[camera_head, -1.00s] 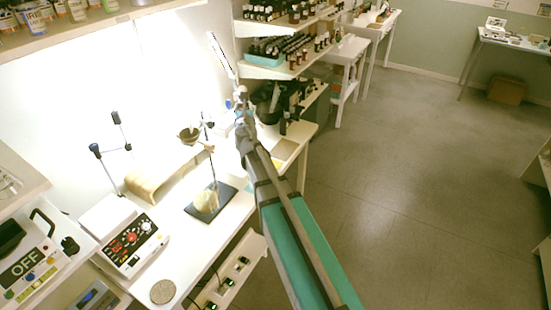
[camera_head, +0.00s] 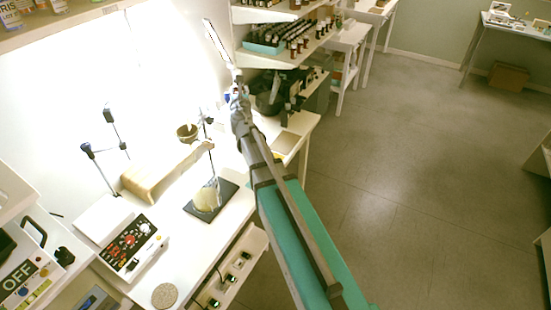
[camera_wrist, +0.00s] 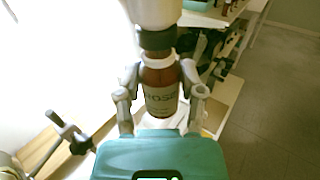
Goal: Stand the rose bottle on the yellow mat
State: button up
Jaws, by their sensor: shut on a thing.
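In the wrist view a brown bottle (camera_wrist: 161,92) with a pale label, reading like "ROSE", stands roughly upright in the picture between the fingers of my gripper (camera_wrist: 160,78). It has a dark collar and a large white upper part. The fingers are shut on its sides. In the head view my gripper (camera_head: 239,98) is at the far end of the arm, over the back of the bench, and the bottle is hard to make out there. A small yellow patch (camera_head: 278,156) shows beside my arm, perhaps the yellow mat, mostly hidden.
A tan square (camera_head: 286,143) lies on the bench's right end. Shelves with rows of small bottles (camera_head: 300,40) rise just behind my gripper. A dark plate (camera_head: 228,190) with a pale lump, a wooden arch (camera_head: 150,182) and a control box (camera_head: 133,243) stand nearer.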

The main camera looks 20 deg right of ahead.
jog(key=s+d+f+m+h+b, duration=0.1)
jog(key=d+f+b, duration=0.4)
jog(key=f+b, duration=0.5)
jog(key=s+d+f+m+g+h+b, duration=0.1)
jog(key=d+f+b, duration=0.5)
jog(key=f+b, duration=0.4)
jog(key=s+d+f+h+b, duration=0.2)
jog(key=d+f+b, duration=0.3)
jog(key=f+b, duration=0.6)
jog(key=shift+d+m+g, duration=0.25)
jog(key=shift+m+g, duration=0.15)
jog(key=w+f+b, duration=0.2)
jog(key=w, duration=0.2)
jog(key=w+d+f+b, duration=0.1)
jog(key=w+f+b, duration=0.2)
jog(key=w, duration=0.1)
jog(key=w+f+b, duration=0.3)
jog(key=w, duration=0.1)
jog(key=shift+w+d+f, duration=0.1)
jog(key=shift+d+f, duration=0.05)
jog(key=shift+d, duration=0.2)
jog(key=shift+w+f+b, duration=0.45)
jog(key=shift+b, duration=0.1)
